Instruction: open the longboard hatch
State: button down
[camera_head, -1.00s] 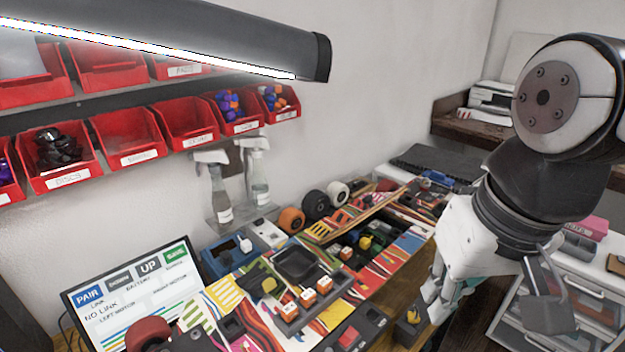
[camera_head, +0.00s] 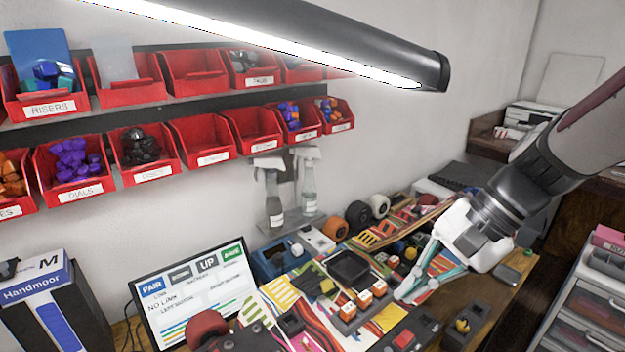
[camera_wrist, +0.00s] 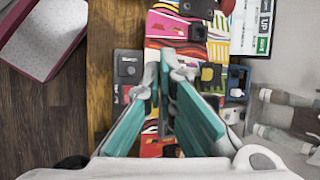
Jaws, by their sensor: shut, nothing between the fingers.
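The longboard (camera_head: 405,322) lies along the bench with a colourful striped deck, several parts on top of it. Toward its far end a striped panel with a wooden edge (camera_head: 437,212) looks tilted up beside a dark recess with small coloured parts; I cannot tell surely whether this is the hatch. My gripper (camera_head: 408,292) is shut and empty, pointing down over the right side of the deck, in front of part of it. In the wrist view my gripper (camera_wrist: 164,78) is above the striped deck (camera_wrist: 180,30); whether it touches is unclear.
A screen (camera_head: 195,295) stands at the left, with a Handmoor box (camera_head: 50,305) farther left. Red bins (camera_head: 145,155) and a lamp (camera_head: 300,40) are above. A drawer unit (camera_head: 590,300) stands at the right.

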jog(key=w+d+f+m+t+y, duration=0.3)
jog(key=w+d+f+m+t, duration=0.15)
jog(key=w+d+m, duration=0.3)
jog(key=w+d+f+m+t+y, duration=0.2)
jog(key=w+d+f+m+t, duration=0.2)
jog(key=w+d+f+m, duration=0.25)
jog(key=w+d+f+m+t+h, duration=0.1)
jog(key=d+f+m+t, duration=0.15)
jog(key=d, duration=0.35)
jog(key=w+d+f+m+t+h, duration=0.1)
jog(key=w+d+m+t, duration=0.15)
jog(key=d, duration=0.25)
jog(key=shift+m, duration=0.3)
jog(key=b+x, duration=0.1)
jog(key=x, duration=0.7)
jog(key=shift+w+f, duration=0.15)
jog(key=shift+w+a+r+p, duration=0.15)
jog(key=shift+w+a+r, duration=0.45)
jog(key=shift+w, duration=0.25)
jog(key=shift+w+a+r+p, duration=0.15)
jog(key=shift+w+a+r, duration=0.35)
jog(key=shift+w+r, duration=0.25)
